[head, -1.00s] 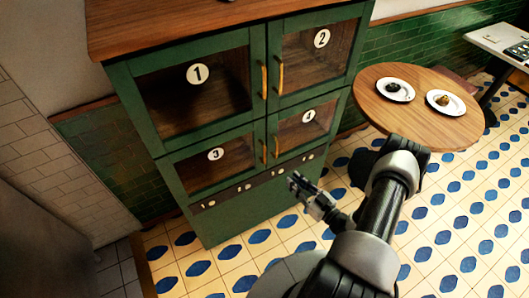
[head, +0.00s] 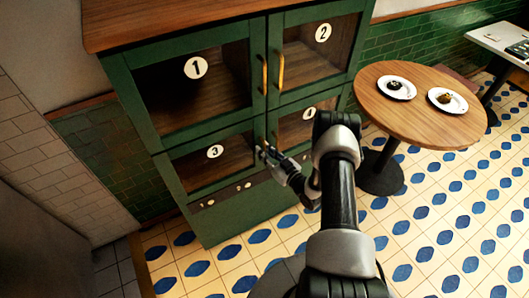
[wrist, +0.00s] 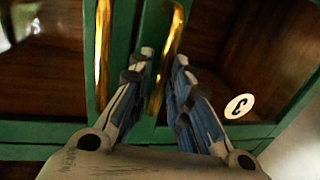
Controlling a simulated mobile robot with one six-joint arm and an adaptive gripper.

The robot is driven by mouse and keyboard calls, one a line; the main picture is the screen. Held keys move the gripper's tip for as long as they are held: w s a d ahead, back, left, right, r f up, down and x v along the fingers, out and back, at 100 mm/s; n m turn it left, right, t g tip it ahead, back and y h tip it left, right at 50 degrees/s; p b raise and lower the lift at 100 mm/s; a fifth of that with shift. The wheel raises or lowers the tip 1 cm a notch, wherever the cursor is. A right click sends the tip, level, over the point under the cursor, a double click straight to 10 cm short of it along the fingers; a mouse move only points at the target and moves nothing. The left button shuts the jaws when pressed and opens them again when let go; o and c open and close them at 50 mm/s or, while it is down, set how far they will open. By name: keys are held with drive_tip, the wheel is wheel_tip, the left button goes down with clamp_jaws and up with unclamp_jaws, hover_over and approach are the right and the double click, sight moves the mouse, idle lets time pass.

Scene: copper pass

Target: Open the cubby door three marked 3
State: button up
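Cubby door three (head: 200,168) is a green-framed glass door with a round white 3 label, at the lower left of the cabinet. It looks shut. My gripper (head: 268,153) is at its right edge, by the handle. In the wrist view, door three's brass handle (wrist: 172,38) runs between the two fingertips of my gripper (wrist: 165,60). The fingers are apart, with a gap beside the handle, and I cannot tell how deep it sits between them. The 3 label (wrist: 239,106) shows upside down to the right. In the head view my gripper hides most of this handle.
Door four's handle (wrist: 103,50) stands close beside my left finger in the wrist view. Doors one (head: 190,95) and two (head: 315,55) are above, both shut. A round wooden table (head: 415,110) with two plates stands right of the cabinet. Tiled floor (head: 230,265) is clear in front.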

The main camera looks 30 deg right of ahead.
drive_tip(key=shift+w, duration=0.15)
drive_tip(key=shift+c, duration=0.3)
clamp_jaws()
idle(0.3)
